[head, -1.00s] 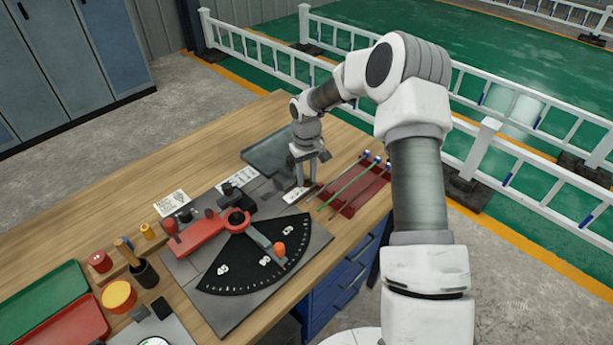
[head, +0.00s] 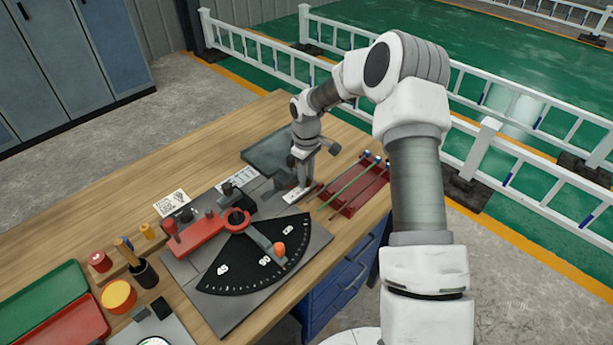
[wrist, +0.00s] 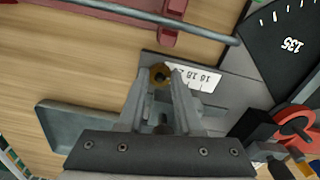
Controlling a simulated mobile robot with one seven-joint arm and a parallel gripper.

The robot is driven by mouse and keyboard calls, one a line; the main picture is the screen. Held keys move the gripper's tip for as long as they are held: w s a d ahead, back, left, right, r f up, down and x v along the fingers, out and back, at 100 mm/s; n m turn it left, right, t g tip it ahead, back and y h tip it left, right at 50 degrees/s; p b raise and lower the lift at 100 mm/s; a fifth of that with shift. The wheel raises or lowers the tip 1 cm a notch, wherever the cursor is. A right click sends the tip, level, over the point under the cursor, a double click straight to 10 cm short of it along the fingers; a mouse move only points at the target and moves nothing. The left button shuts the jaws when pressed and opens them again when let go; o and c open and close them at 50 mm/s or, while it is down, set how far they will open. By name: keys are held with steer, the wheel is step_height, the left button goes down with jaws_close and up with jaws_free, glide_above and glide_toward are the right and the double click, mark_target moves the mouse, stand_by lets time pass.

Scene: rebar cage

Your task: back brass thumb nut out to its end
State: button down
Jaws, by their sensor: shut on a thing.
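The brass thumb nut (wrist: 158,75) shows in the wrist view as a small round brass piece with a dark centre, between my fingertips. My gripper (wrist: 165,82) is shut on it, one finger on each side. In the head view my gripper (head: 297,188) points down at the far right corner of the bending plate, and the nut cannot be made out there. A white scale with printed numbers (wrist: 197,80) lies right beside the nut. The nut's thread and its end are hidden.
The dial plate (head: 255,262) with its red lever (head: 200,237) stands nearer on the bench. A dark red rack with rods (head: 355,188) lies to the right of my gripper. A grey tray (head: 275,152) lies behind it. Bare wood is free at left.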

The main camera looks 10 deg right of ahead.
steer(key=n, duration=0.5)
steer(key=shift+n, duration=0.3)
steer(key=shift+n+p, duration=0.45)
steer(key=shift+n, duration=1.75)
steer(key=c, duration=0.6)
jaws_free()
step_height(320, 180, up, 18)
steer(key=shift+f, duration=0.25)
